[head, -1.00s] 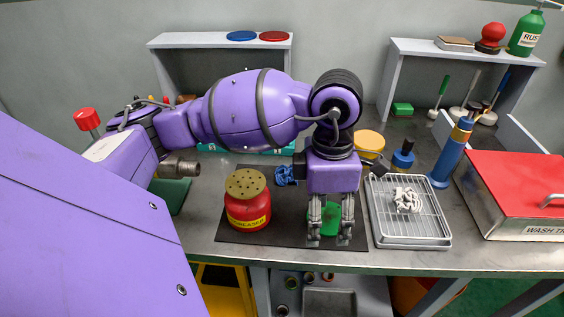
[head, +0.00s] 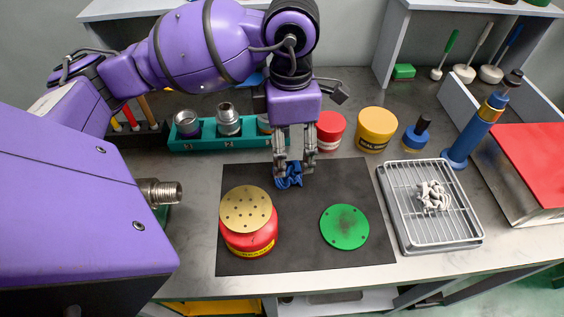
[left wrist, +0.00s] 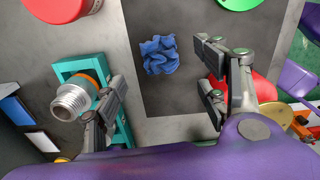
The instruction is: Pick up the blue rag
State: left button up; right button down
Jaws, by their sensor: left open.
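The blue rag (head: 289,178) lies crumpled at the back edge of the dark mat (head: 345,180). In the left wrist view the rag (left wrist: 159,55) shows whole, ahead of and between the two fingers. My left gripper (head: 294,170) points down over the rag, and its fingers partly cover the rag in the head view. In the left wrist view the gripper (left wrist: 165,68) is open with nothing between its fingers. I cannot tell the exact height between fingertips and rag. My right gripper is not in view.
A red degreaser can (head: 249,228) with a perforated lid and a green disc (head: 344,227) sit on the mat. A teal holder (head: 190,145) with pipe fittings stands behind left.

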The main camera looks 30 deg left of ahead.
aim_at(288, 170)
pick_arm(q)
notch_tip(288, 170, down, 8)
jog(key=shift+r, duration=0.25)
jog(key=c, duration=0.8)
